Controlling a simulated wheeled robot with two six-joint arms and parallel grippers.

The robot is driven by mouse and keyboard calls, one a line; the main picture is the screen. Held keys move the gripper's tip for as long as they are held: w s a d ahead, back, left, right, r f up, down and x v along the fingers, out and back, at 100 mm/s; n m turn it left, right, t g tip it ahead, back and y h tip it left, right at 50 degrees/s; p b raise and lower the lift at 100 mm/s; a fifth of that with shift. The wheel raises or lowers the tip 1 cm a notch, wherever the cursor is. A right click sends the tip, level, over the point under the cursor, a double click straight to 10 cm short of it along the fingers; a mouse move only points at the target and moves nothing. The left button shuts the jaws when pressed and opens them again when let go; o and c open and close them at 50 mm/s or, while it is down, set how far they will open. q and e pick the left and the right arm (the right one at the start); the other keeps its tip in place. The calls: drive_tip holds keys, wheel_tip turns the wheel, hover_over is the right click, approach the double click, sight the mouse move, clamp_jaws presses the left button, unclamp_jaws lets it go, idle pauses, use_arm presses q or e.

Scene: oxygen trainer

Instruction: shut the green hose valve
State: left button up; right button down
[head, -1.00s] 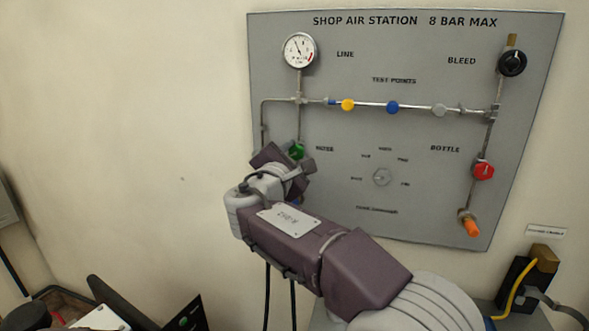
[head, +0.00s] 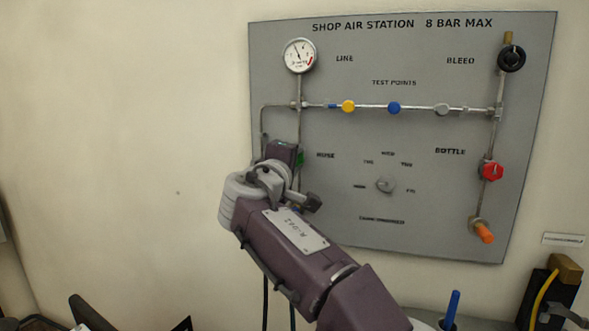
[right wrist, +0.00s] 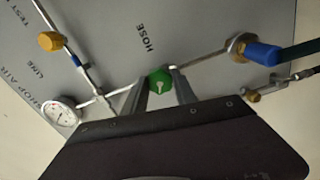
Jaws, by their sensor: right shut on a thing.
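The green hose valve knob (right wrist: 159,79) sits on the pipe beside the HOSE label, with a pale mark on its face. In the right wrist view my right gripper (right wrist: 160,88) has one finger on each side of the knob and is shut on it. In the head view my right gripper (head: 284,156) is up against the panel (head: 420,215) and covers most of the valve. Only a sliver of the green knob (head: 300,158) shows at its right edge. My left gripper is not in view.
The pressure gauge (head: 299,55) is above the valve. Yellow (head: 348,106) and blue (head: 394,107) knobs sit on the test line. The red bottle knob (head: 491,171) and black bleed knob (head: 511,58) are at the right. A blue-capped hose fitting (right wrist: 261,53) is near my gripper.

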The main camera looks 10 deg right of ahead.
drive_tip(key=shift+f+m+b, duration=0.1)
drive_tip(key=shift+m+b, duration=1.8)
drive_tip(key=shift+m, duration=4.6)
drive_tip(key=c, duration=1)
unclamp_jaws()
